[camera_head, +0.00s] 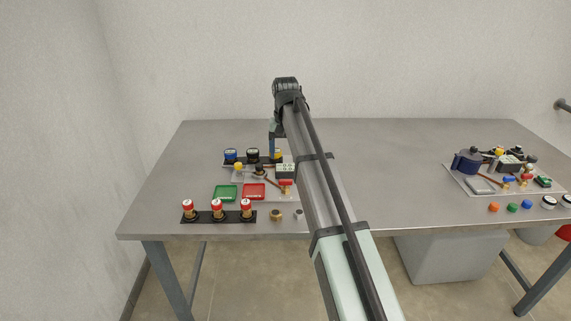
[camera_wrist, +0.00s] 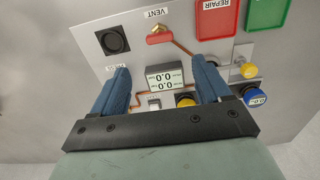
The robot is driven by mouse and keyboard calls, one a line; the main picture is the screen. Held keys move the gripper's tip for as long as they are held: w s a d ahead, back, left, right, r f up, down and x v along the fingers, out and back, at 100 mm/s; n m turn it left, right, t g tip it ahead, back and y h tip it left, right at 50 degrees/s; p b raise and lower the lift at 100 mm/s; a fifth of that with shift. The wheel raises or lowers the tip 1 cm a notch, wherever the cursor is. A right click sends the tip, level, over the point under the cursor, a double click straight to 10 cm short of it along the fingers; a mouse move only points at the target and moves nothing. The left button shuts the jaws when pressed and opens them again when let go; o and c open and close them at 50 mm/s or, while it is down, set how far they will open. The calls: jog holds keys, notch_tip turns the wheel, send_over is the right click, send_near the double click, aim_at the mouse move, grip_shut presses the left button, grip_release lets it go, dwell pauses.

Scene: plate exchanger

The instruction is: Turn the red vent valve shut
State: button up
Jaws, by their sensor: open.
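The red vent valve (camera_wrist: 160,36) has a red handle on a brass-coloured body, beside the printed word VENT in the wrist view. A copper-coloured pipe runs from it. In the head view the red valve (camera_head: 286,182) shows at the panel's right side, close to my arm. My gripper (camera_wrist: 162,72) is open and empty, with its two blue fingers apart over the panel. The valve lies beyond the fingertips, roughly centred between them and not touched. In the head view my gripper (camera_head: 272,144) hangs over the back of the panel, partly hidden by my arm.
A two-display box (camera_wrist: 165,77) lies between the fingers in the wrist view. A black square fitting (camera_wrist: 113,40), a red REPAIR tray (camera_wrist: 217,20) and a green tray (camera_wrist: 268,14) are near. Red-capped parts (camera_head: 217,208) stand in front. Another panel (camera_head: 480,187) is at right.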

jog(key=shift+r, duration=1.8)
